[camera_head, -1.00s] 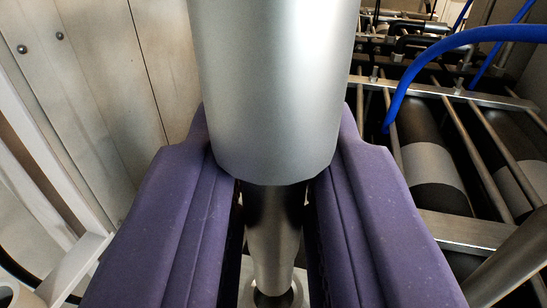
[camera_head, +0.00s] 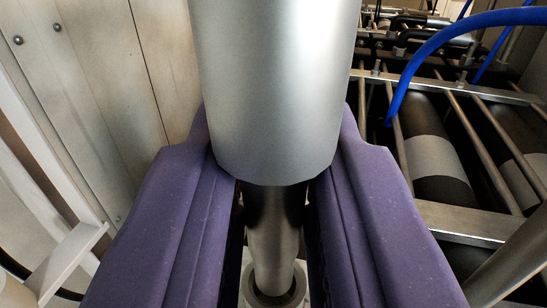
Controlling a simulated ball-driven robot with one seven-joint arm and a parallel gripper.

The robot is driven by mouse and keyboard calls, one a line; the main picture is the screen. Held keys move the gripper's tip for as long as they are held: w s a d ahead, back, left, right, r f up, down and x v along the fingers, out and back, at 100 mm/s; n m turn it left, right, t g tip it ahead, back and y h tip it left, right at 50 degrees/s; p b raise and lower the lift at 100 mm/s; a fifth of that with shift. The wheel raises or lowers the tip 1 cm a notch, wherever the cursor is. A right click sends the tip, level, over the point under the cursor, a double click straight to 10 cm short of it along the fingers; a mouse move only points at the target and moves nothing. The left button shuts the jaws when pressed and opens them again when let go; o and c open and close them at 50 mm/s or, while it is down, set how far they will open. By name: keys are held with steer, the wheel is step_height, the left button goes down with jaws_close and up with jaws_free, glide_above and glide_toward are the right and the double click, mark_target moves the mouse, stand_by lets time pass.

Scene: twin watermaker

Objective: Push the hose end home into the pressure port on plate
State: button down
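My gripper (camera_head: 273,235) has two purple fingers, one on each side of a metal hose end. They are closed in against it. The hose end (camera_head: 275,90) is a wide silver cylinder that narrows to a darker, shiny stem pointing down and away from the camera. Past the fingers, the pressure port (camera_head: 291,297) shows as a pale plate with a dark round ring at the bottom edge. The stem's tip lines up with the ring and appears at or inside its opening. I cannot tell how deep it sits. The cylinder and fingers hide most of the plate.
Dark cylinders with grey bands (camera_head: 435,160) lie in a metal rod frame at the right. A blue hose (camera_head: 440,40) arches over them. A pale riveted wall panel (camera_head: 90,90) stands at the left, with a white bracket (camera_head: 65,260) below it. A metal tube (camera_head: 510,260) crosses the lower right.

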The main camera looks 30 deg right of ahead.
mark_target(274, 264)
steer(key=shift+f+b, duration=0.95)
steer(key=shift+f, duration=0.25)
steer(key=c, duration=0.9)
jaws_free()
steer(key=p+v, duration=0.2)
steer(key=v, duration=0.5)
steer(key=shift+s+a, duration=0.2)
steer(key=shift+s, duration=0.15)
